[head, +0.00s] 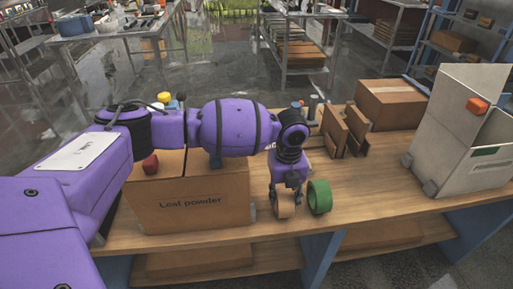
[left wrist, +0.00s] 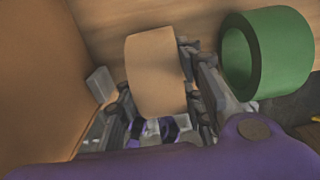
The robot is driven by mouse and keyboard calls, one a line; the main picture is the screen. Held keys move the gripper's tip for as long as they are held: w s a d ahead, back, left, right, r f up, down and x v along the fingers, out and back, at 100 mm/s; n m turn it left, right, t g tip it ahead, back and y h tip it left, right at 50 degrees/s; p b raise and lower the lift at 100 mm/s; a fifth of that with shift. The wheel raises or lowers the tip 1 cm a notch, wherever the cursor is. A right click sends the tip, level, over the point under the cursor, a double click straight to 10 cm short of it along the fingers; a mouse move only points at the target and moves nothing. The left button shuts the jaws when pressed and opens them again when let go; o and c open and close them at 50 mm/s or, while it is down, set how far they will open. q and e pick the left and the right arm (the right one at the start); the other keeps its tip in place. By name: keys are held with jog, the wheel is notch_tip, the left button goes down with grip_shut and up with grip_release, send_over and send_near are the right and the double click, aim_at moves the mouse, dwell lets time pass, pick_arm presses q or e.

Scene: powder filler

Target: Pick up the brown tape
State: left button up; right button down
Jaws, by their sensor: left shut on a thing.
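The brown tape (head: 285,204) stands on edge near the front of the wooden table, to the right of the box marked "Leaf powder". It also shows in the left wrist view (left wrist: 156,75), between the two fingers. My left gripper (head: 284,190) points down from above and is shut on the brown tape. In the left wrist view my left gripper (left wrist: 160,90) has one finger on each side of the roll. I cannot tell whether the tape touches the table. My right gripper is in neither view.
A green tape roll (head: 319,197) stands close to the right of the brown tape. The "Leaf powder" box (head: 195,203) is close on the left. A white machine (head: 460,135) stands at the right. The wooden table (head: 385,190) is clear between the green tape and the machine.

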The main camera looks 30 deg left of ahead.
pick_arm(q)
jog(key=shift+r, duration=0.2)
jog(key=shift+r, duration=0.25)
jog(key=shift+w+r, duration=0.1)
jog(key=shift+r, duration=0.85)
jog(key=s+d+r+p, duration=0.1)
jog(key=s+d+r, duration=0.7)
jog(key=s+r, duration=0.2)
jog(key=shift+s+r, duration=0.15)
jog(key=shift+s, duration=0.75)
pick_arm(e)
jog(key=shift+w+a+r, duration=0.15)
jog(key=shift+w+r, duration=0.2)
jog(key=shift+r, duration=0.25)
